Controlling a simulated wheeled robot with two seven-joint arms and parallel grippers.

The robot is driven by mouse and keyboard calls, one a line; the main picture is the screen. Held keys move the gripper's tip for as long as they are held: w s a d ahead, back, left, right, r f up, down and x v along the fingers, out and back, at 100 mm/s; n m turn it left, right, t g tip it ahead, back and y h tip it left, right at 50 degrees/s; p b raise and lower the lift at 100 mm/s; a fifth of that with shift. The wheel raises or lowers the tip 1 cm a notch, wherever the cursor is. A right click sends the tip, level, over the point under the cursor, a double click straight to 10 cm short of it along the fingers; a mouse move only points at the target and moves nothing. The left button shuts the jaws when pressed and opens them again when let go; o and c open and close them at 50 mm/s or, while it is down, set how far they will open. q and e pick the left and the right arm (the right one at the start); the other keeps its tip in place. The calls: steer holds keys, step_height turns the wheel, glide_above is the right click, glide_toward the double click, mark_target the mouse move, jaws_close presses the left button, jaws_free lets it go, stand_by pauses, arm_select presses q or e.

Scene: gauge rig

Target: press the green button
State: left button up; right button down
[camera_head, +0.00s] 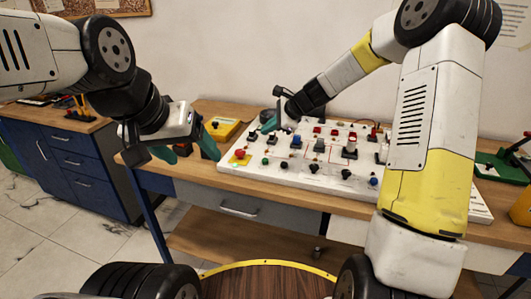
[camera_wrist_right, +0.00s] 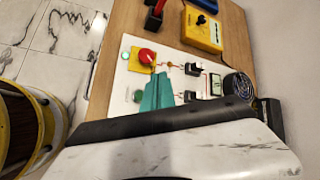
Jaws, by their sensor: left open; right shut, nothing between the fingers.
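The white panel (camera_head: 300,180) lies on the wooden bench and carries several buttons, knobs and switches. A dark green button (camera_head: 265,161) sits in its front row, right of the red mushroom button (camera_head: 240,153) on a yellow plate. In the right wrist view the green button (camera_wrist_right: 138,96) shows beside my teal fingertips, partly covered by them. My right gripper (camera_head: 269,125) is shut and empty over the panel's back left part. Whether it touches anything is unclear. My left gripper (camera_head: 187,148) is open and empty, left of the panel above the bench's left end.
A yellow meter (camera_head: 222,128) lies on the bench behind the panel's left end; it also shows in the right wrist view (camera_wrist_right: 202,29). A green-based device (camera_head: 497,165) stands right of the panel. A blue drawer cabinet (camera_head: 65,165) stands at left.

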mark_target(267, 160)
steer(key=shift+f, duration=4.4)
steer(key=shift+f, duration=0.4)
steer(key=shift+f, duration=0.5)
steer(key=shift+r, duration=0.9)
steer(key=shift+r, duration=2.55)
